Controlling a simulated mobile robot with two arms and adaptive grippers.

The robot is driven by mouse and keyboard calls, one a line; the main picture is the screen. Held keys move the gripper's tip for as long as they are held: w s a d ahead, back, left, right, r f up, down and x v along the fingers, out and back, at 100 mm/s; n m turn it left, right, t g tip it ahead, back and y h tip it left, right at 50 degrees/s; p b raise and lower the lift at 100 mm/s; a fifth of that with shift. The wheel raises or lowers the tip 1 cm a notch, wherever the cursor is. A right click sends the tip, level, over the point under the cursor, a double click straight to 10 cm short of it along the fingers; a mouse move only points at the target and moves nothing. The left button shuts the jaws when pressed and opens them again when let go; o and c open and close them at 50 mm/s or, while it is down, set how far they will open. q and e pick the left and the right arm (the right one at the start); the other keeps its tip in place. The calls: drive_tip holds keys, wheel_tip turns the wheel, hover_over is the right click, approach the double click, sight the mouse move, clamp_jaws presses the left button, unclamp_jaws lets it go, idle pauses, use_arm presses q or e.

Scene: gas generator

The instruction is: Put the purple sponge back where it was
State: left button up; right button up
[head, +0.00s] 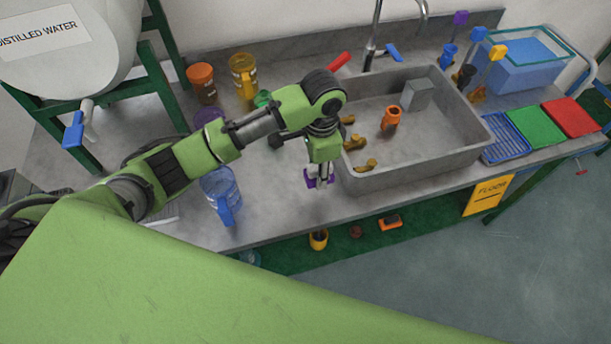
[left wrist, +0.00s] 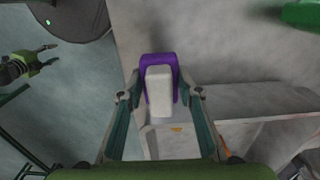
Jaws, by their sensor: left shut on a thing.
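The purple sponge (left wrist: 161,60) is between the fingers of my left gripper (left wrist: 160,97) in the left wrist view, with a pale block-shaped part in front of its purple part. In the head view my left gripper (head: 319,172) points down at the front of the counter, just left of the sink, shut on the sponge (head: 311,182). Whether the sponge touches the counter cannot be told. My right gripper (left wrist: 47,56) shows small at the left of the left wrist view, with its fingers apart and empty. It is outside the head view.
The grey sink (head: 385,170) holds an orange cup (head: 390,118), a grey block (head: 417,94) and several brownish pieces. A blue jug (head: 221,192) stands left of my gripper. Green (head: 535,127) and red (head: 571,117) mats lie right of the sink.

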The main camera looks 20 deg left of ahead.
sight(306, 181)
use_arm(q)
drive_tip(key=a+f, duration=0.1)
drive_tip(key=w+a+f, duration=0.1)
drive_tip(key=f, duration=0.1)
drive_tip(key=a+f, duration=0.1)
drive_tip(key=f, duration=0.1)
drive_tip(key=shift+w+a+p, duration=0.15)
drive_tip(key=shift+w+p, duration=0.1)
drive_tip(key=shift+p, duration=0.15)
wheel_tip(306, 181, down, 3)
drive_tip(key=shift+a+f, duration=0.1)
drive_tip(key=shift+a, duration=0.05)
drive_tip(key=shift+w+f, duration=0.1)
drive_tip(key=shift+f, duration=0.2)
drive_tip(key=o, duration=1)
drive_tip(key=shift+r, duration=0.1)
wheel_tip(306, 181, up, 12)
drive_tip(key=shift+r+b, duration=0.15)
drive_tip(key=shift+b, duration=0.4)
